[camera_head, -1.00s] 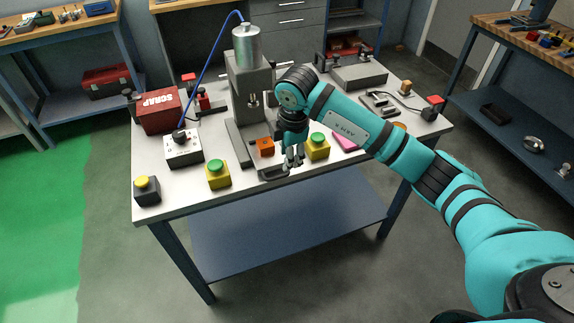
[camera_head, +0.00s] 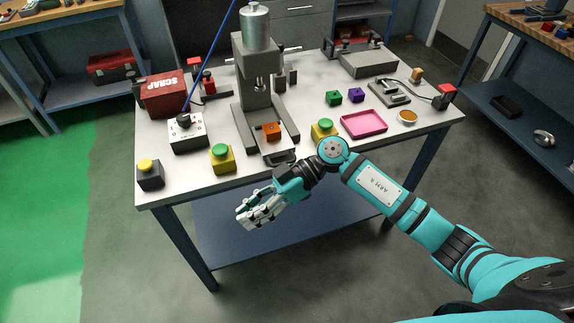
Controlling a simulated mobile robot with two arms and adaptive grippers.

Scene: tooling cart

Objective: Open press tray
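The press (camera_head: 257,75) is a grey frame with a silver cylinder on top, standing near the middle of the white table. Its flat grey tray (camera_head: 268,147) lies low between the two base rails, with a dark handle (camera_head: 281,158) at the table's front edge. An orange block (camera_head: 271,131) with a hole sits toward the tray's back. My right gripper (camera_head: 243,217) is in front of the table edge, below and left of the handle, apart from it. Its fingers point left and down and hold nothing visible; their opening is unclear. My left gripper is out of view.
Yellow boxes with green buttons stand left (camera_head: 222,157) and right (camera_head: 323,129) of the press base. A control box (camera_head: 187,137) and red scrap bin (camera_head: 163,97) stand at left. A pink tray (camera_head: 363,123) lies right. Open space lies before the table.

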